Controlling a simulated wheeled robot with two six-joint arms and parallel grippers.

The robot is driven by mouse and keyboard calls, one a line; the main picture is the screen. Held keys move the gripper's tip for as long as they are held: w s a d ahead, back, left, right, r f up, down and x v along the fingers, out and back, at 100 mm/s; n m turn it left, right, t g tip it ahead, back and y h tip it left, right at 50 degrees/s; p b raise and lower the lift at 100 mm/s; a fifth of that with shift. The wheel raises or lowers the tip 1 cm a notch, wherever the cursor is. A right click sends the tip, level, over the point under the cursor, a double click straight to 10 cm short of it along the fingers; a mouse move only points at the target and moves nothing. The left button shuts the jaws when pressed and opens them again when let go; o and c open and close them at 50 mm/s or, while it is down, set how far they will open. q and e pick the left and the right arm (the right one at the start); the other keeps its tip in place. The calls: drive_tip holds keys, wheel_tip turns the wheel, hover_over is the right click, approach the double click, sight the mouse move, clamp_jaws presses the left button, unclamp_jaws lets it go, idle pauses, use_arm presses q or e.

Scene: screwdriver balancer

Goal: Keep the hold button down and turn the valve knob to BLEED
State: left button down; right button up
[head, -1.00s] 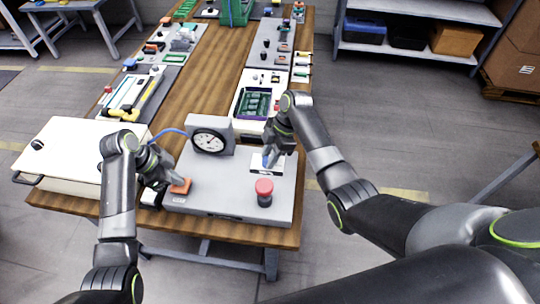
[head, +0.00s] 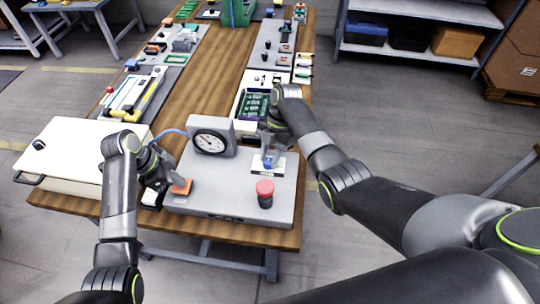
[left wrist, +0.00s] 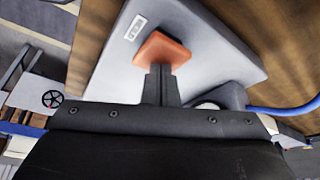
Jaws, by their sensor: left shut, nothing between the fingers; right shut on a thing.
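The orange square hold button (head: 182,187) sits at the left of the grey panel (head: 222,203). My left gripper (head: 170,184) is shut and empty, with its fingertips against the button. In the left wrist view the fingertips (left wrist: 160,72) meet the edge of the orange button (left wrist: 163,50); how far it is pressed cannot be told. The blue valve knob (head: 267,164) stands on a white plate (head: 281,175) at the panel's back right. My right gripper (head: 268,152) reaches down from above and is shut on the knob, partly hiding it. The plate's lettering is too small to read.
A round dial gauge (head: 210,142) stands at the back of the panel with a blue hose. A white case (head: 75,155) lies to the left. Several tool stations fill the bench behind.

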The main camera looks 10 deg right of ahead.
use_arm(q)
drive_tip(key=shift+f, duration=0.1)
use_arm(e)
drive_tip(key=shift+s+f, duration=0.1)
drive_tip(key=o, duration=1)
drive_tip(key=v, duration=0.7)
drive_tip(key=shift+d+r, duration=0.1)
drive_tip(key=shift+r, duration=0.2)
use_arm(q)
wheel_tip(320, 180, up, 7)
drive_tip(key=p, duration=0.7)
drive_tip(key=shift+p, duration=0.35)
use_arm(e)
wheel_tip(320, 180, up, 8)
drive_tip(key=shift+f, duration=0.15)
drive_tip(key=shift+f, duration=0.1)
